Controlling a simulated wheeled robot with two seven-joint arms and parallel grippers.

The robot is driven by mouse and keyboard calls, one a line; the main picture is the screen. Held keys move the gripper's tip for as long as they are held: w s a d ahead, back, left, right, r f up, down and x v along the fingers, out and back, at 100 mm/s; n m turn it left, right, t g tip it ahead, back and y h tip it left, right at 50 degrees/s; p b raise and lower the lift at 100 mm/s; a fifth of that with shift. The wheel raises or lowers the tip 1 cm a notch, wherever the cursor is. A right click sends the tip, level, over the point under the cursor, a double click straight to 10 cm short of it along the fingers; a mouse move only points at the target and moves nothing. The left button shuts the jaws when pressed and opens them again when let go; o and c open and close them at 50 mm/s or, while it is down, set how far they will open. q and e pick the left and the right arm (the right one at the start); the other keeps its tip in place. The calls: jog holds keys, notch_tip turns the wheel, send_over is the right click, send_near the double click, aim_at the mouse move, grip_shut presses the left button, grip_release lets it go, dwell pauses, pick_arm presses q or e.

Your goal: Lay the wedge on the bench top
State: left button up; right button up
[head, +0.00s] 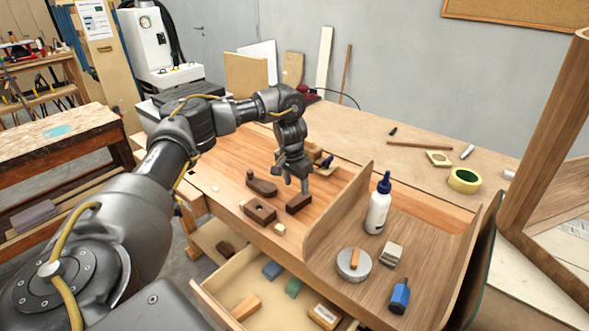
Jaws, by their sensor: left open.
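My left gripper (296,186) is open, pointing down over the wooden bench top (325,188). A small dark brown block (298,203), which looks like the wedge, lies on the bench top just below the fingertips. I cannot tell whether the fingers touch it. To its left lie a brown block with a hollow (260,211) and a dark rounded wooden tool (262,187). My right gripper is not in view.
A curved wooden panel (325,222) stands to the right, holding a glue bottle (378,207), a round tin (353,265) and a blue bottle (400,297). An open drawer (232,285) with several blocks juts out below. A tape roll (464,180) lies at the back right.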

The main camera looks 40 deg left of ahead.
aim_at(294, 202)
pick_arm(q)
jog(key=r, duration=0.5)
jog(key=shift+s+r+p, duration=0.1)
jog(key=shift+s+p, duration=0.2)
jog(key=shift+s, duration=0.05)
